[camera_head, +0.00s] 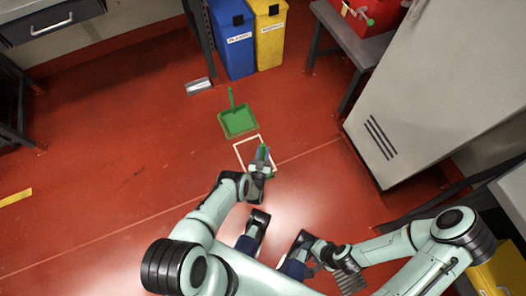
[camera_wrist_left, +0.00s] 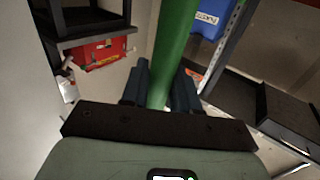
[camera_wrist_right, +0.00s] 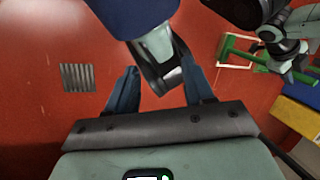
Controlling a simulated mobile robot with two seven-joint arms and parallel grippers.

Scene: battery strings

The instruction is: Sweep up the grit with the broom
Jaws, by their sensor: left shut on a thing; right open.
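My left gripper (camera_head: 262,164) is shut on the green broom (camera_wrist_left: 175,40), gripping its handle. In the right wrist view the broom's head (camera_wrist_right: 224,46) is by the white square outline (camera_wrist_right: 236,66) on the floor; I cannot tell whether it touches the floor. In the head view the gripper hides most of the broom, over the near right part of the white outline (camera_head: 240,154). A green dustpan (camera_head: 238,122) lies just beyond the outline, its handle pointing away. I cannot make out the grit. My right gripper (camera_wrist_right: 158,67) is open and empty, low beside my base.
Blue (camera_head: 233,45) and yellow (camera_head: 270,38) bins stand behind the dustpan. A small grey-white item (camera_head: 198,86) lies left of it. A grey cabinet (camera_head: 425,90) stands at the right, and a red box (camera_head: 372,20) sits on a bench.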

